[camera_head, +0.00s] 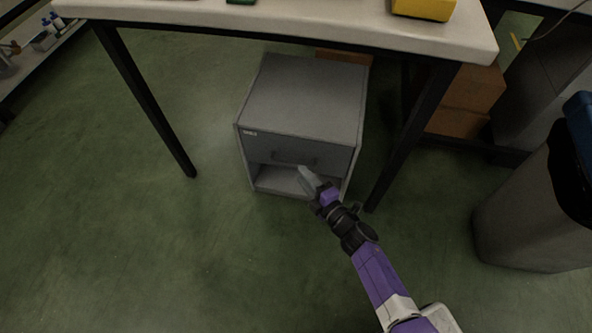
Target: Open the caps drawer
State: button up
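A grey cabinet (305,95) stands on the green floor under the table. Its front has one drawer (268,149) with a dark handle (292,158) and a small light label (250,133) at the upper left, too small to read. The drawer face looks flush with the cabinet. Below it is an open compartment (275,181). My gripper (305,177) reaches from the lower right to just below and right of the handle. Its fingers overlap the lower front of the cabinet in the picture. I cannot tell whether they touch it or whether they are open.
The table (300,32) has a pale top and dark legs on both sides of the cabinet. Brown boxes (468,100) stand behind at the right. A grey bin (525,215) stands at the far right. The floor (160,250) in front and left is clear.

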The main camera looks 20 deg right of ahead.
aim_at(290, 152)
jog(key=b+x, duration=0.1)
jog(key=x, duration=0.4)
jog(key=shift+b, duration=0.4)
grip_shut()
dwell(1.0)
